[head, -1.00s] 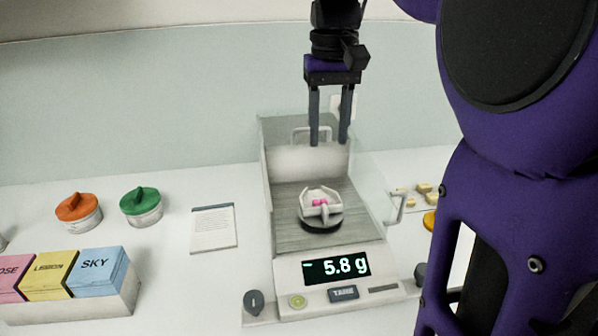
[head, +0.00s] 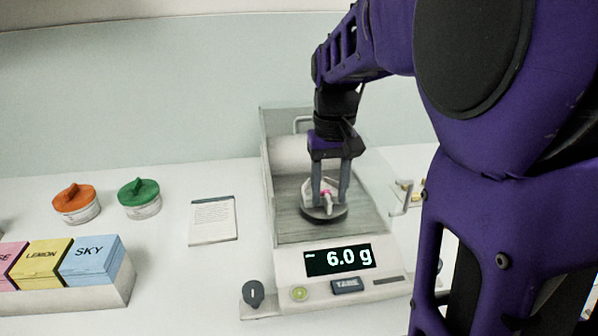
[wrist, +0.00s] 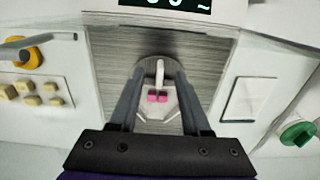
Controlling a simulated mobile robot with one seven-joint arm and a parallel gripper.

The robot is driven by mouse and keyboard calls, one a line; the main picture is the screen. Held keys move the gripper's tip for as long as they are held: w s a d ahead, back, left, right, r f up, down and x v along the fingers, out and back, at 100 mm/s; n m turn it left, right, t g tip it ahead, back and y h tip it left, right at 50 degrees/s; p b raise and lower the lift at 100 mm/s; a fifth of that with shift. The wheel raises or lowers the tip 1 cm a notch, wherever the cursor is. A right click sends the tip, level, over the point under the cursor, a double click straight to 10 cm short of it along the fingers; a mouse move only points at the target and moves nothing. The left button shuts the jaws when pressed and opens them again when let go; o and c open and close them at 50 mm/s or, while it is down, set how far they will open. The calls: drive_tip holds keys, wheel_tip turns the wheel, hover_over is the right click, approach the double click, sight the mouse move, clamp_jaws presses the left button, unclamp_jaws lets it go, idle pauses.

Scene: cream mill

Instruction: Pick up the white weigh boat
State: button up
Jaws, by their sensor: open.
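The white weigh boat (head: 311,190) sits on the dark round pan (head: 324,214) of the balance (head: 290,262), with something pink inside it. In the wrist view the boat (wrist: 158,108) has an upright fin or handle at its middle and two pink pieces beside it. My gripper (head: 328,203) is open and pointing down at the boat. Its two fingers (wrist: 157,120) stand on either side of the boat, and I cannot tell whether they touch it. The fingers hide part of the boat in the head view. The balance display (head: 342,259) reads 6.0 g.
Glass side walls of the balance flank my gripper, with a door handle (head: 404,198) on the right. A printed card (head: 213,219), an orange-lidded jar (head: 75,203), a green-lidded jar (head: 139,198) and labelled boxes (head: 90,259) stand left. Yellow pieces (wrist: 29,93) lie beyond the other wall.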

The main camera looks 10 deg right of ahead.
wheel_tip(320, 180, down, 2)
drive_tip(key=shift+f, duration=0.1)
clamp_jaws()
idle(0.5)
